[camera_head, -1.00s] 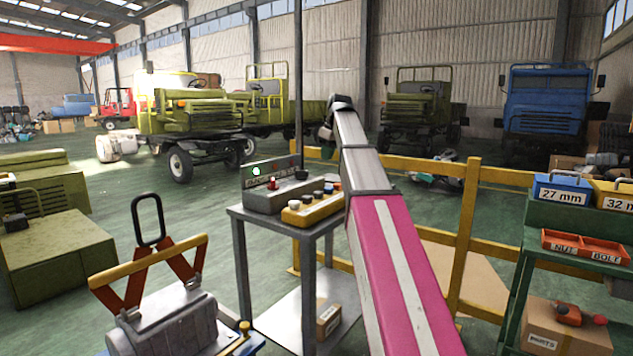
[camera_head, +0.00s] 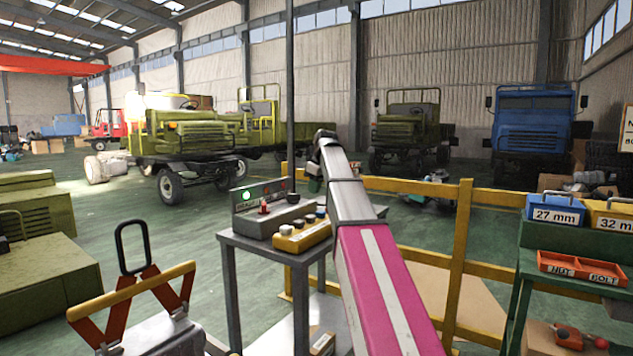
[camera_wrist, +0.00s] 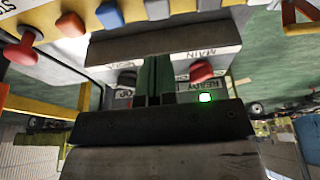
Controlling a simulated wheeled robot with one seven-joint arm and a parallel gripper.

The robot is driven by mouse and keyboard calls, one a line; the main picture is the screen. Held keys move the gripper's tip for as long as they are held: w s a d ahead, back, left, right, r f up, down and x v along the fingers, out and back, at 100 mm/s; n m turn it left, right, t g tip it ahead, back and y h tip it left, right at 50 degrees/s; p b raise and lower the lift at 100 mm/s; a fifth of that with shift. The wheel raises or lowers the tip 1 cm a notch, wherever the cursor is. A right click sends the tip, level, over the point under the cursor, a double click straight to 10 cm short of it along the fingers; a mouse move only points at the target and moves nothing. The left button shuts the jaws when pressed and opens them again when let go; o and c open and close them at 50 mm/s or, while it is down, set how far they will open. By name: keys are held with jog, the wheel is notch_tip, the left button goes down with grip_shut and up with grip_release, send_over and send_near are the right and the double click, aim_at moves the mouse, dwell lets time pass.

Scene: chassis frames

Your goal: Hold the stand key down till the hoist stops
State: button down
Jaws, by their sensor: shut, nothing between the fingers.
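My gripper (camera_head: 314,184) hangs above the right side of a grey control stand (camera_head: 228,240); in the wrist view its green fingers (camera_wrist: 153,75) are shut and empty. A grey box with a lit green lamp (camera_head: 247,196), a red lever (camera_head: 264,206) and a dark knob (camera_head: 293,198) is on the stand. In front of it lies a yellow key box (camera_head: 302,238) with several coloured knobs; my arm hides its right end. The wrist view shows a red button (camera_wrist: 20,48) there. I cannot tell which key is the stand key or whether the fingers touch anything.
A grey machine (camera_head: 165,335) under red and yellow lifting arms (camera_head: 140,290) is at lower left. A yellow rail (camera_head: 462,260) runs behind the stand. A green shelf (camera_head: 535,240) with bins is at right. Parked trucks stand behind on open floor.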

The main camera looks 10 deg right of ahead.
aim_at(310, 216)
jog(key=x, duration=0.8)
jog(key=shift+s+d+f, duration=0.2)
jog(key=shift+s+d, duration=0.1)
jog(key=shift+d, duration=0.05)
